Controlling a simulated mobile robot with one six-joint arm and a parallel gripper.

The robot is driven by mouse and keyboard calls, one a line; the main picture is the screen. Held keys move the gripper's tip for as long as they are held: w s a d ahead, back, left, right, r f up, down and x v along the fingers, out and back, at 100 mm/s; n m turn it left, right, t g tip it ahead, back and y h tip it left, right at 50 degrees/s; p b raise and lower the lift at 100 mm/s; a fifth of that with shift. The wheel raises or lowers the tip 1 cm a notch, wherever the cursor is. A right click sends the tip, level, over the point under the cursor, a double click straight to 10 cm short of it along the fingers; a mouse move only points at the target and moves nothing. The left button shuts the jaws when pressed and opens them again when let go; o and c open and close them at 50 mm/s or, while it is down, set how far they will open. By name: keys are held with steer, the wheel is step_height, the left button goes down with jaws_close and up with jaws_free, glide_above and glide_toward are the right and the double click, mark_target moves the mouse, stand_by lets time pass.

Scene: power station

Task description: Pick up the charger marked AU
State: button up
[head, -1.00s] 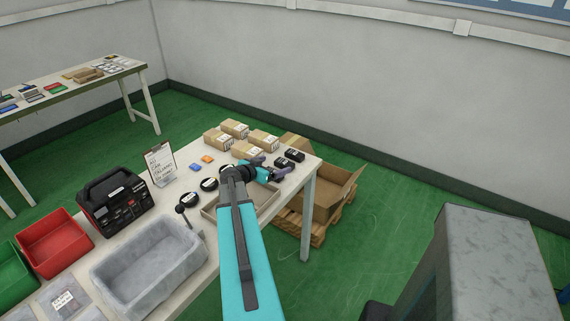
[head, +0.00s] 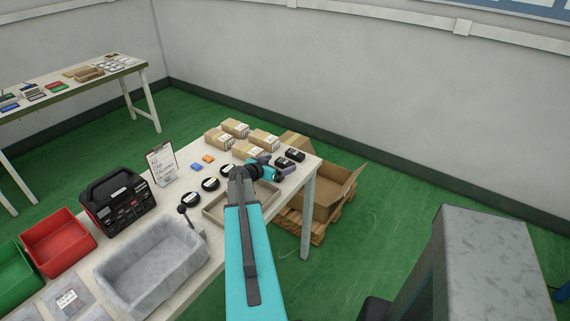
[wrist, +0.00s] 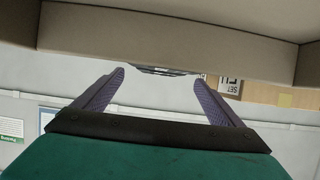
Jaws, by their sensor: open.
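Two small black blocks with pale labels, which look like chargers, lie near the right end of the table in the head view: a farther one (head: 295,154) and a nearer one (head: 285,164). Their marks are too small to read, so I cannot tell which one is AU. My gripper (head: 275,166) is just left of and in front of the nearer block, low over the table. In the wrist view my gripper (wrist: 160,84) has its purple fingers wide apart with nothing held. A dark, thin shape (wrist: 165,71) shows beyond and between the fingertips, partly cut off by a beige edge.
A shallow beige tray (head: 214,213) lies under my wrist. Several cardboard boxes (head: 235,128) stand behind the gripper. Black round pieces (head: 210,184), a sign (head: 162,163), a black case (head: 118,203) and a grey bin (head: 150,268) are leftward. An open carton (head: 325,205) stands beyond the table's right end.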

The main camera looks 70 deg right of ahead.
mark_target(286, 160)
steer(key=shift+p+x, duration=0.85)
steer(key=shift+x, duration=0.95)
steer(key=shift+w, duration=0.1)
steer(key=c, duration=1.3)
steer(key=shift+r, duration=0.1)
steer(key=shift+r+b, duration=0.85)
steer(key=shift+r, duration=0.15)
steer(key=s+a+r+b, duration=0.1)
steer(key=s+a, duration=0.1)
steer(key=a, duration=0.2)
steer(key=s+a+b, duration=0.2)
steer(key=a, duration=0.1)
steer(key=s+a+r+b, duration=0.1)
steer(key=s+a+b, duration=0.1)
steer(key=s+a, duration=0.1)
steer(key=shift+s+a+r, duration=0.1)
steer(key=shift+a+r, duration=0.2)
steer(key=shift+a, duration=0.5)
steer(key=shift+r+p, duration=0.1)
steer(key=shift+p, duration=0.45)
steer(key=shift+a+p, duration=0.1)
steer(key=shift+p, duration=0.25)
steer(key=shift+s+a+r+p, duration=0.1)
steer(key=shift+s+a+p, duration=0.05)
steer(key=shift+p, duration=0.55)
